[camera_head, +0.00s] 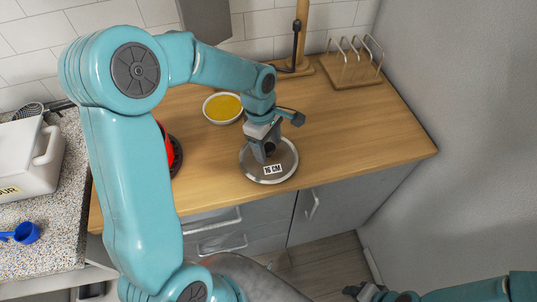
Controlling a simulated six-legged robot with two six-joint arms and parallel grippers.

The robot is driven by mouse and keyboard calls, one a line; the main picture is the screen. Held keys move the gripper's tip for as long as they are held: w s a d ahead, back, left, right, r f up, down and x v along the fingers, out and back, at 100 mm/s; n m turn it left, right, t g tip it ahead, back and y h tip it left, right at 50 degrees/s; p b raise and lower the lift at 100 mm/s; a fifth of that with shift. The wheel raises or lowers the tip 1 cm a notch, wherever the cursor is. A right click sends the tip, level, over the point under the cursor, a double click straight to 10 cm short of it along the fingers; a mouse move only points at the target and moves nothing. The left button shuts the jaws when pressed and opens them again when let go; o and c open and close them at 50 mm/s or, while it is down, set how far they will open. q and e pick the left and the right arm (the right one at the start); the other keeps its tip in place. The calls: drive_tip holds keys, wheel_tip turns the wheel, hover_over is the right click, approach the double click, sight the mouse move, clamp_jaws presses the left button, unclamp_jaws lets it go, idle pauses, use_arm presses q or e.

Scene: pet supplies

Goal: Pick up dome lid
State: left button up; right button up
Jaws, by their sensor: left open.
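The dome lid (283,163) is a round glass lid with a metal rim, lying on the wooden counter near its front edge. A small white label reading "16 CM" is on its front part. My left gripper (264,149) is right over the middle of the lid, pointing down, with its open jaws around or just above the dark knob. The jaws hide much of the knob, so I cannot tell whether they touch it. My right gripper (357,291) shows only partly at the bottom right edge, far from the lid, and its jaws are not clear.
A white bowl with yellow contents (223,107) stands behind the lid. A red object (165,150) is partly hidden by my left arm. A wooden rack (352,65) stands at the back right. A white flour container (30,160) and a blue scoop (24,233) are at left.

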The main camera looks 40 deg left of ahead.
use_arm(q)
clamp_jaws()
drive_tip(key=shift+r, duration=0.1)
